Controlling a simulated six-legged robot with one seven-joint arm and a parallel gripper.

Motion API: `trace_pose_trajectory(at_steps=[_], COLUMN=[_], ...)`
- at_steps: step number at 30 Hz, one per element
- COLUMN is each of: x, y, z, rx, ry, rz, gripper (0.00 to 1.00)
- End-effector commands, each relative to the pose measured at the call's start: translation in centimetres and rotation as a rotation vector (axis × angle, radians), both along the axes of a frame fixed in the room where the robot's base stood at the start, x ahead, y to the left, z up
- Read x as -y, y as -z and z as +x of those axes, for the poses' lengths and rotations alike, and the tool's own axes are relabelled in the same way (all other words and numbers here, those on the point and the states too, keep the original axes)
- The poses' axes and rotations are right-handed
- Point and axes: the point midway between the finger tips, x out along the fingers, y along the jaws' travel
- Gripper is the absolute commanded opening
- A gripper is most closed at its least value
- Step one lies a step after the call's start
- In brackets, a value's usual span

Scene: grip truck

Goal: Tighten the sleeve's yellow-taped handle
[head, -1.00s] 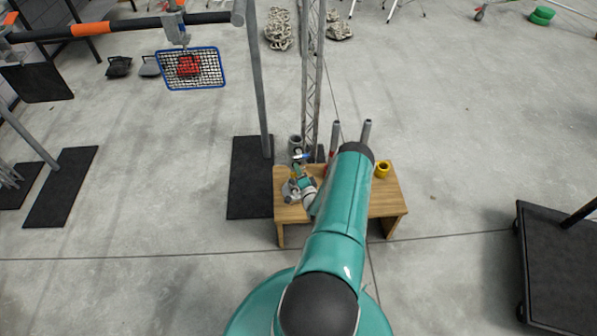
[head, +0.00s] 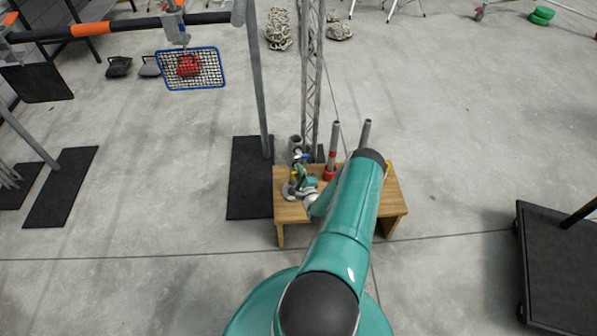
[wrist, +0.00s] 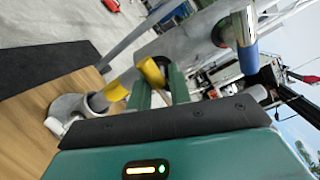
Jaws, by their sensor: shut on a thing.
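The grey metal sleeve (wrist: 190,45) shows in the wrist view, with a yellow-taped handle (wrist: 152,73) and a blue-tipped handle (wrist: 248,58) on it. My gripper (wrist: 160,88) has its green fingers on either side of the yellow-taped handle and is shut on it. The handle is tilted in this picture. In the head view my gripper (head: 302,178) is at the left part of the wooden bench, next to the small, partly hidden sleeve. The blue tip (head: 304,155) shows just beyond it.
The wooden bench (head: 390,205) carries a red-based upright tube (head: 332,158) and a second grey tube (head: 365,133), partly behind my arm. A lattice truss (head: 312,90) stands behind. A black mat (head: 250,185) lies left.

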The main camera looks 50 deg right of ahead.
Motion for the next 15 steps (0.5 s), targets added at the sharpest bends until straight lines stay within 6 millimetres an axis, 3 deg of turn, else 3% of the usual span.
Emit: trace_pose_trajectory(at_steps=[13, 14, 15], x=[0.07, 0.07, 0.06], y=[0.34, 0.34, 0.34], z=[-0.29, -0.29, -0.27], rx=[-0.001, -0.001, -0.001], ry=[0.004, 0.004, 0.004], rz=[0.015, 0.015, 0.015], gripper=[0.0, 0.24, 0.32])
